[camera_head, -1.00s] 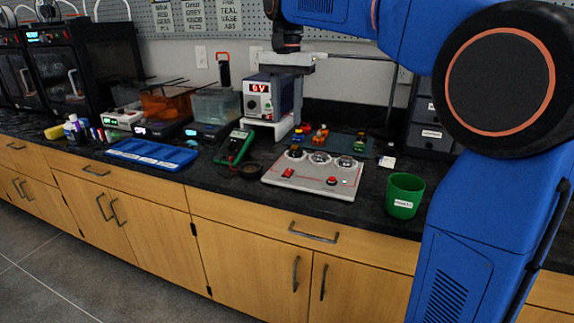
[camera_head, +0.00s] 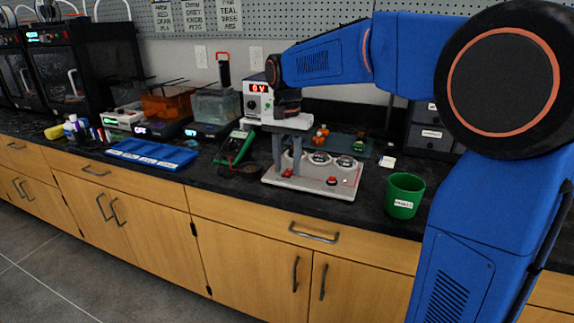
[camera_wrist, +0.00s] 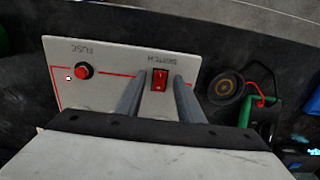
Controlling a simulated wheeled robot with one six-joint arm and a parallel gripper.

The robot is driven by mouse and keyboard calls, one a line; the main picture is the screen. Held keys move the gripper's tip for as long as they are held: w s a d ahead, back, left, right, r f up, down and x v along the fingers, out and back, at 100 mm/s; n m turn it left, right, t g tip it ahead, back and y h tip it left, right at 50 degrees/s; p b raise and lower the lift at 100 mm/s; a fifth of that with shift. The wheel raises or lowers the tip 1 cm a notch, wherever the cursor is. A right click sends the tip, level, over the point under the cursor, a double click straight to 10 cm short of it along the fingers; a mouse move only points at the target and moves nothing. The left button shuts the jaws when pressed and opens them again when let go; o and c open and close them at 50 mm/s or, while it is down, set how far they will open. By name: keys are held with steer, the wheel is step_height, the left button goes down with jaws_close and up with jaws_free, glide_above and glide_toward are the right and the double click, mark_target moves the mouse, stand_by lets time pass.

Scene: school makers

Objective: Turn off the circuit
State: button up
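The circuit board (camera_head: 315,187) is a pale panel with a red printed line, lying on the black counter. Its red rocker switch (camera_head: 287,173) is at the front left; in the wrist view the switch (camera_wrist: 160,79) shows under an upside-down SWITCH label. My gripper (camera_head: 286,165) is open and empty, pointing down over the switch. In the wrist view its two fingers (camera_wrist: 159,90) straddle the switch, one on each side. I cannot tell whether they touch the panel. A round red button (camera_wrist: 84,71) labelled FUSE sits farther left there.
A power supply (camera_head: 256,101) reading 0 V stands behind my gripper. A green multimeter (camera_head: 234,148) lies left of the board, with a dark round coil (camera_wrist: 226,86) close by. A green cup (camera_head: 404,196) stands at right. A blue tray (camera_head: 150,153) lies left.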

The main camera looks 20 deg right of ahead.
steer(key=shift+f, duration=0.25)
jaws_close()
steer(key=shift+w+d+g+y, duration=0.25)
steer(key=shift+g+y, duration=0.25)
steer(key=shift+g, duration=0.2)
steer(key=shift+w+g+y, duration=0.1)
steer(key=shift+g+y, duration=0.3)
steer(key=shift+g, duration=0.1)
jaws_free()
steer(key=shift+r, duration=0.2)
